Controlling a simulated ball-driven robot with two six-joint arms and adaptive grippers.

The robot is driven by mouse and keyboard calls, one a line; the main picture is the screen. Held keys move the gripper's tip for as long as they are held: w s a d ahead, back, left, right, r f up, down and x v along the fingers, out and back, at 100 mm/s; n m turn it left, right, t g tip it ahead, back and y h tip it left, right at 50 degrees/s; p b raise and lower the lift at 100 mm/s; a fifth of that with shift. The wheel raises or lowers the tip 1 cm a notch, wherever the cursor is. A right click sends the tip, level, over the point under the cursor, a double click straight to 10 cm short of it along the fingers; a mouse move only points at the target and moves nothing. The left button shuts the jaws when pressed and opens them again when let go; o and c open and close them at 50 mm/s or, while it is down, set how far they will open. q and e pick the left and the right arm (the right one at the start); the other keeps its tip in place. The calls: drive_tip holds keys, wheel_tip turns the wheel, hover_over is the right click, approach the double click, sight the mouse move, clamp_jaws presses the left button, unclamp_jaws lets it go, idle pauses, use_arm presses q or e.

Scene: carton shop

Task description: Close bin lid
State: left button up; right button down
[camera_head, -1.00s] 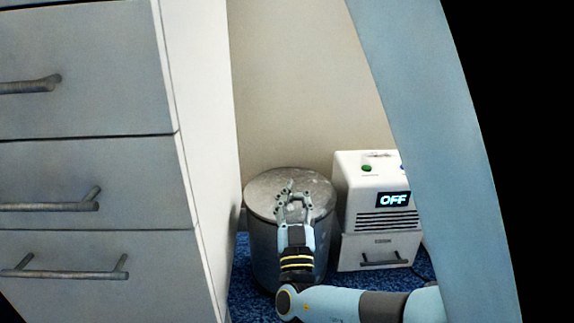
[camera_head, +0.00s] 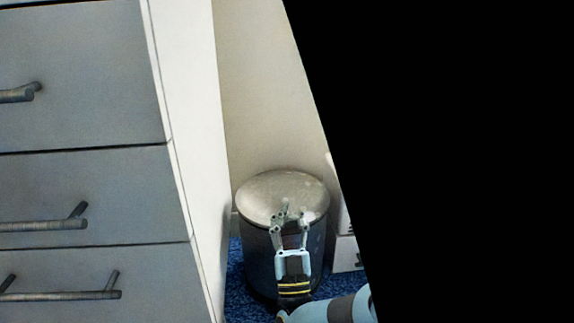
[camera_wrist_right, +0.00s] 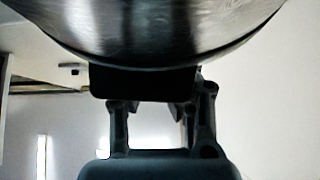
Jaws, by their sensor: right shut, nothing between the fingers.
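The round bin (camera_head: 262,258) is dark grey and stands on the floor beside the drawer cabinet. Its grey metal lid (camera_head: 272,188) lies flat across the top, with no gap visible along the part of the rim I can see. My right gripper (camera_head: 291,216) is in front of the bin, its fingers overlapping the lid's front part, shut and empty. Whether it touches the lid is unclear. In the right wrist view, a shiny curved metal surface (camera_wrist_right: 150,28) of the bin or lid fills the top, close above the fingers (camera_wrist_right: 158,106). My left gripper is out of view.
A drawer cabinet (camera_head: 85,190) with bar handles stands close on the left. A white machine (camera_head: 346,254) is at the bin's right, mostly covered by a black area. A beige wall (camera_head: 262,90) is behind, and blue carpet (camera_head: 240,290) lies below.

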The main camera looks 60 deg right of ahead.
drive_tip(key=shift+s+f+y, duration=0.15)
drive_tip(key=shift+f+y, duration=0.15)
drive_tip(key=shift+f, duration=0.15)
drive_tip(key=c, duration=0.5)
unclamp_jaws()
drive_tip(key=shift+a+f, duration=0.1)
drive_tip(key=shift+f, duration=0.05)
drive_tip(key=shift+o, duration=2.4)
drive_tip(key=shift+r, duration=0.35)
drive_tip(key=shift+r, duration=0.25)
wheel_tip(320, 180, up, 9)
